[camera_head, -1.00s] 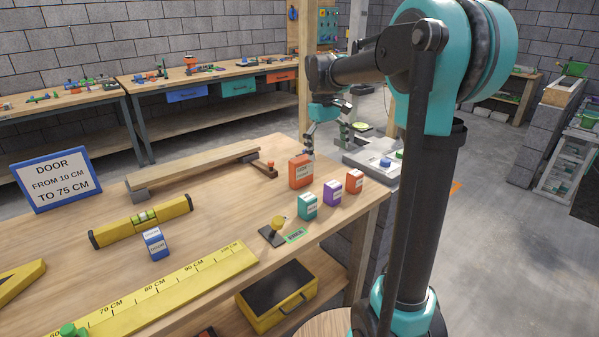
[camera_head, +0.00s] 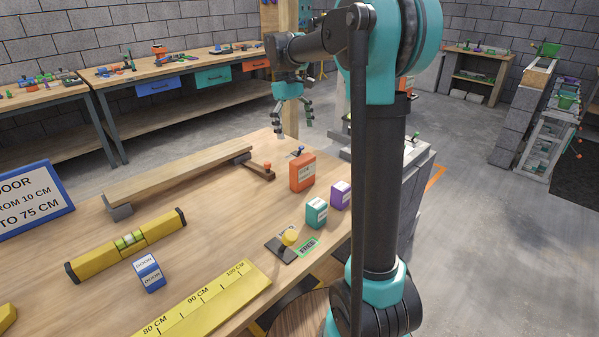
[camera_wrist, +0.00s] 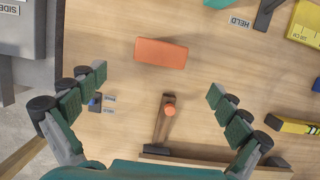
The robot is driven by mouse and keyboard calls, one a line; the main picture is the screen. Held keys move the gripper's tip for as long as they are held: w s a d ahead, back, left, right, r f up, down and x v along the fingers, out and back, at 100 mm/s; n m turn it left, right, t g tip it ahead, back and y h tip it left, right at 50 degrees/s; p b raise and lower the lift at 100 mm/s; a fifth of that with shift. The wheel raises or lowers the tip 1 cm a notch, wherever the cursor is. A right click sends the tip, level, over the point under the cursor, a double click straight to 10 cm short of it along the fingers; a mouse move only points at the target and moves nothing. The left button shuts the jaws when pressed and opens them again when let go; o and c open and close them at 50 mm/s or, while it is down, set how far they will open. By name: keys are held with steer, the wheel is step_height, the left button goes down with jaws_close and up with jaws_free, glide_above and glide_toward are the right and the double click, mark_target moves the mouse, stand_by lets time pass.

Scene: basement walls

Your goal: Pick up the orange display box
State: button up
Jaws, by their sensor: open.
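My gripper (camera_head: 294,122) hangs above and behind the box in the head view, fingers spread and pointing down. In the wrist view the fingers (camera_wrist: 158,84) are wide apart with nothing between them but bench and a small wooden piece with an orange knob (camera_wrist: 169,109) below. The gripper does not touch the box.
A teal box (camera_head: 316,212) and a purple box (camera_head: 340,195) stand in front of the orange one. A wooden beam (camera_head: 180,178) lies to the left. A yellow-knobbed piece (camera_head: 289,238) sits nearer.

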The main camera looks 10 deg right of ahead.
mark_target(307, 182)
steer(key=x, duration=1.4)
steer(key=shift+s+f, duration=0.1)
steer(key=shift+f, duration=0.25)
steer(key=c, duration=1.3)
steer(key=shift+r, duration=0.15)
